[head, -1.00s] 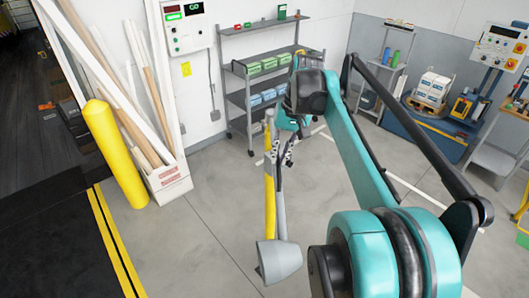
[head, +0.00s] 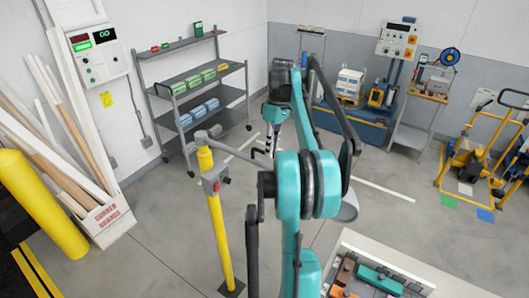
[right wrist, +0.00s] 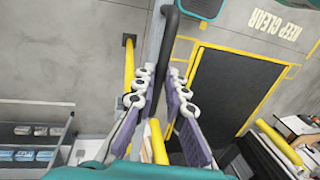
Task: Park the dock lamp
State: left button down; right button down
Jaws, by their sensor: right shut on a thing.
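The dock lamp has a yellow post (head: 217,235) with a grey joint on top and a grey box with a red button on its side. Its pale grey lamp head (head: 348,206) shows to the right of the post, partly hidden behind my right arm. My right gripper (head: 271,143) is right of the post top, small and partly covered by my arm. In the right wrist view its purple-padded fingers (right wrist: 161,80) close around the lamp's dark bar (right wrist: 170,28), beside a grey tube; the exact contact is hard to see. My left gripper is out of view.
A grey shelf rack (head: 198,95) with green and blue boxes stands behind the post. A yellow bollard (head: 40,205) and a box of wooden guards (head: 103,222) are at left. A tray of parts (head: 380,262) is at lower right. A yellow pallet truck (head: 480,165) stands far right.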

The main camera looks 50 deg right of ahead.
jog(key=shift+d, duration=0.15)
jog(key=shift+w+r, duration=0.1)
jog(key=shift+r, duration=0.05)
jog(key=c, duration=1.7)
grip_release()
jog(key=shift+o, duration=0.6)
jog(key=shift+w+d+f, duration=0.1)
jog(key=shift+d+f, duration=0.1)
jog(key=shift+d, duration=0.1)
notch_tip(320, 180, up, 12)
jog(key=d, duration=0.2)
jog(key=shift+d+f, duration=0.15)
jog(key=shift+d, duration=0.05)
